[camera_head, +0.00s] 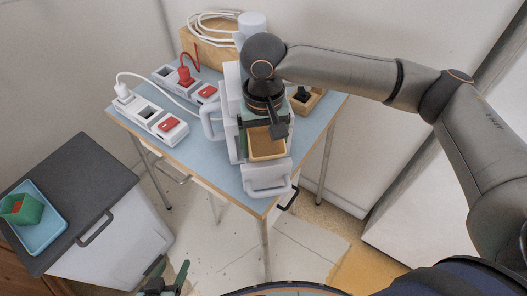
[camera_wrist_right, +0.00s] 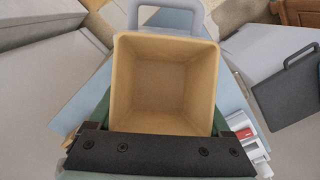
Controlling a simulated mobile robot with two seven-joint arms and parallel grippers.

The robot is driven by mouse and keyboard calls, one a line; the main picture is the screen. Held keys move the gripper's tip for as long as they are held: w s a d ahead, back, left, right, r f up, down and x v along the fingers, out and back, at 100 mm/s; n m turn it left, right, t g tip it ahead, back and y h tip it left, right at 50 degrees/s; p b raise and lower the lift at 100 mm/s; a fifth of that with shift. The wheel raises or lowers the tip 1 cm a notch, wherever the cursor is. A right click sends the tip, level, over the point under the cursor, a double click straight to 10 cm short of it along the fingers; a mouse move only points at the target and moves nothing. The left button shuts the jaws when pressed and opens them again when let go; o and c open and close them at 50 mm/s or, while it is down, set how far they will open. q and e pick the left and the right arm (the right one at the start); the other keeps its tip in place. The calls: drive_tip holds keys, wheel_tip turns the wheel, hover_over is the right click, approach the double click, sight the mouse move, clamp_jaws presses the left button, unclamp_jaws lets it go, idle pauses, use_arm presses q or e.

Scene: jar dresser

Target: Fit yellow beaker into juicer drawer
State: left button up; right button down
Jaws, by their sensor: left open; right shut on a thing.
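The yellow beaker (camera_head: 264,148) is square, open at the top and empty inside. My right gripper (camera_head: 266,124) is shut on it, with a finger along each side, as the right wrist view (camera_wrist_right: 165,85) shows. The white juicer (camera_head: 233,105) stands on the blue table. Its drawer (camera_head: 267,182) is pulled out toward me, with a looped handle that also shows in the right wrist view (camera_wrist_right: 166,8). The beaker is upright over or in the drawer; I cannot tell whether it touches the bottom. My left gripper (camera_head: 168,278) is open and empty, low at the front.
White power strips (camera_head: 150,118) with red switches, plugs and cables lie left of the juicer. A wooden box (camera_head: 205,45) with cable stands behind. The table's front left is clear.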

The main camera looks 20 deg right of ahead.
drive_tip(key=shift+s+f, duration=0.15)
drive_tip(key=shift+f, duration=1.15)
unclamp_jaws()
drive_tip(key=shift+r, duration=0.1)
use_arm(q)
drive_tip(key=shift+s+d+f, duration=0.1)
drive_tip(key=shift+d, duration=0.15)
use_arm(e)
wheel_tip(320, 180, up, 11)
drive_tip(key=shift+p, duration=0.85)
drive_tip(key=shift+r, duration=0.55)
use_arm(q)
drive_tip(key=shift+s+a+r, duration=0.4)
drive_tip(key=shift+s+a, duration=0.05)
drive_tip(key=shift+a, duration=0.2)
